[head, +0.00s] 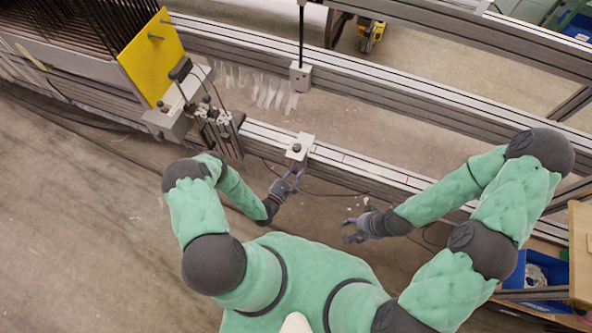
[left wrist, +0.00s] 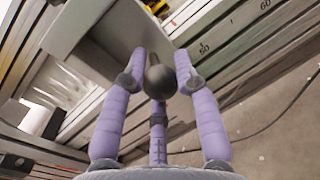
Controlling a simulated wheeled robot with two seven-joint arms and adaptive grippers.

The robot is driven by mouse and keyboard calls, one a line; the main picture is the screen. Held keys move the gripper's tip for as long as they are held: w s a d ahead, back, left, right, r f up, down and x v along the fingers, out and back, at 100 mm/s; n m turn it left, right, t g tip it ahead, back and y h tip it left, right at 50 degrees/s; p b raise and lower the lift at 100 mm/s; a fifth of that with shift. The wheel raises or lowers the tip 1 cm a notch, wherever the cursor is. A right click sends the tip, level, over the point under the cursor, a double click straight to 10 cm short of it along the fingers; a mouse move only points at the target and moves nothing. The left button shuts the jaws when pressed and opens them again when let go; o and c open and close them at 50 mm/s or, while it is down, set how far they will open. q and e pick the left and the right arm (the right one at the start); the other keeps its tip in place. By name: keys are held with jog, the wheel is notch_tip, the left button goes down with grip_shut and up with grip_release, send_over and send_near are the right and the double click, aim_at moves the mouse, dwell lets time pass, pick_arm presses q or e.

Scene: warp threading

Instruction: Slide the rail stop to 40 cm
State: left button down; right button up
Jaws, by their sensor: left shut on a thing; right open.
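The rail stop (head: 301,146) is a light grey block with a dark knob, sitting on the near metal rail (head: 375,176). My left gripper (head: 291,178) is at its near side, just below it in the picture. In the left wrist view, its purple fingers (left wrist: 157,85) are closed around the dark ball-ended knob (left wrist: 158,72) of the grey block (left wrist: 88,22). The rail's scale shows beside the block there, with printed numbers that look like 50 (left wrist: 205,48) and 60 (left wrist: 264,4). My right gripper (head: 357,230) is open and empty, below the rail and apart from it.
To the left on the rail stand a clamp assembly with dark rods (head: 217,125) and a yellow plate (head: 153,57). A second grey block (head: 300,76) with an upright rod sits on the far rail. Blue bins (head: 535,268) are at right. The rail right of the stop looks clear.

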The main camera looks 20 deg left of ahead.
pick_arm(q)
jog(key=shift+w+r, duration=0.15)
jog(key=shift+r, duration=0.05)
jog(key=c, duration=0.9)
grip_release()
jog(key=shift+c, duration=0.2)
jog(key=shift+s+f, duration=0.1)
jog(key=shift+s, duration=0.1)
jog(key=shift+s+a, duration=0.1)
jog(key=shift+s, duration=0.15)
jog(key=v, duration=1.1)
jog(key=shift+s+a, duration=0.1)
